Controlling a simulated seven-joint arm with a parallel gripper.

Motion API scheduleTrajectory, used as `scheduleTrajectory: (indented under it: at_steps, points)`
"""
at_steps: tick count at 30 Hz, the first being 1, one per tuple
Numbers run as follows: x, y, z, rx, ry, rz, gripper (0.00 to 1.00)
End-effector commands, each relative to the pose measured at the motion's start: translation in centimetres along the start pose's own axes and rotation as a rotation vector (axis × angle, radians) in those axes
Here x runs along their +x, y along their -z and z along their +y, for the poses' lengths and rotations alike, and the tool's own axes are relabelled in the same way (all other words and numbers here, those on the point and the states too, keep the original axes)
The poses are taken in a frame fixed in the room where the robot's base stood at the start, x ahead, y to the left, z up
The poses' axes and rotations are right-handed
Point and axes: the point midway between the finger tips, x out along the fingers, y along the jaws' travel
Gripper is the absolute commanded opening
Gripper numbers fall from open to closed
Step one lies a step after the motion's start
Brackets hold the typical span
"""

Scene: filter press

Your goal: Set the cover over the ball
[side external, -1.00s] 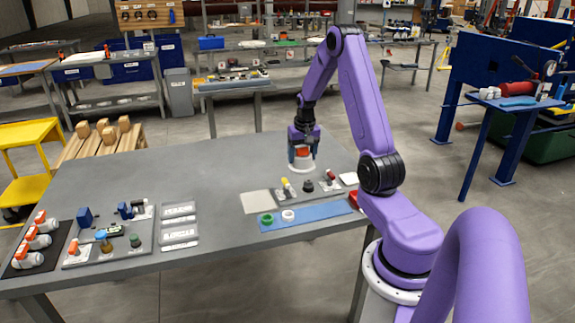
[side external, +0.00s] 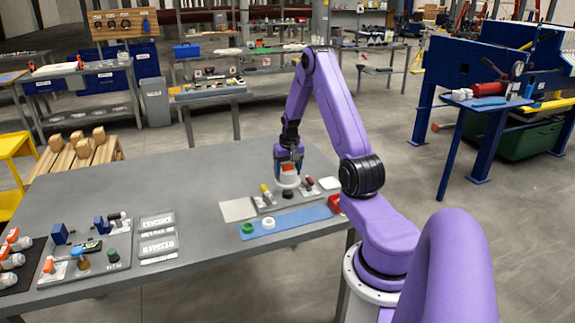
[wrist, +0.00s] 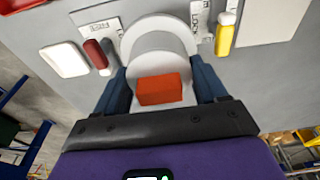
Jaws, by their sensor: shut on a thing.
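The cover (side external: 288,182) is a white, round-looking piece with an orange block as its grip. In the wrist view the cover (wrist: 158,28) fills the space ahead of my gripper, with the orange block (wrist: 159,89) between the two blue fingers. My gripper (side external: 288,170) points down and is shut on the cover, over the back part of the grey fixture plate (side external: 258,208). A small dark round object (side external: 288,194) shows just in front of and below the cover; it may be the ball, but I cannot tell. The wrist view shows no ball; the cover hides what lies behind it.
A yellow piece (side external: 266,192) and a red piece (side external: 310,185) stand close on either side of the cover. A blue strip (side external: 300,220) with green and white rings lies in front. A white dish (side external: 330,184) is at right. The table's middle is clear.

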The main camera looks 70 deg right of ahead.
Motion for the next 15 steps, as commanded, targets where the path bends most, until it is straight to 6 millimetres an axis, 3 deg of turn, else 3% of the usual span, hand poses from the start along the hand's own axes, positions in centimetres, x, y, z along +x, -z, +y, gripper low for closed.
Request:
scheduleTrajectory:
  at_steps: [15]
  points:
    - [3.9,-0.6,0.0,0.0,0.0,0.0,0.39]
